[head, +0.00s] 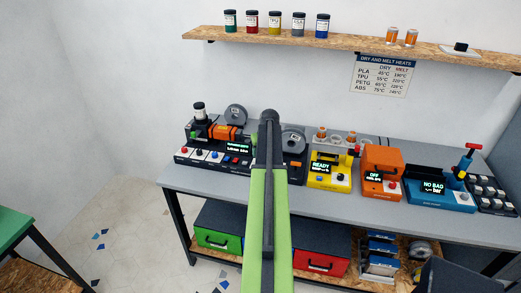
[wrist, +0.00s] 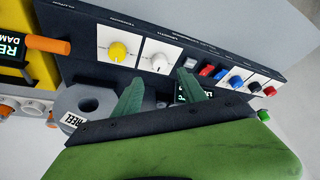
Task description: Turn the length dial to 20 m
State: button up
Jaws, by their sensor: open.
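In the wrist view a dark control panel (wrist: 75,45) carries a row of dials on white plates, turned about in the picture. A yellow dial (wrist: 118,52) and a white dial (wrist: 159,63) are nearest. My gripper (wrist: 160,77) is open, its two green fingers apart, with the white dial between and just beyond the tips; contact cannot be told. In the head view my arm hides the gripper and part of this long dark machine (head: 292,166).
A grey reel (wrist: 88,100) lies close beside my left finger, and a dark screen (wrist: 190,92) is partly behind the right one. Blue and red buttons (wrist: 207,70) are near the white dial. In the head view a yellow machine (head: 328,182) stands right of the arm.

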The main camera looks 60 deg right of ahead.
jog(key=p+v, duration=0.7)
jog(key=v, duration=0.2)
jog(key=shift+r, duration=0.3)
jog(key=shift+s, duration=0.1)
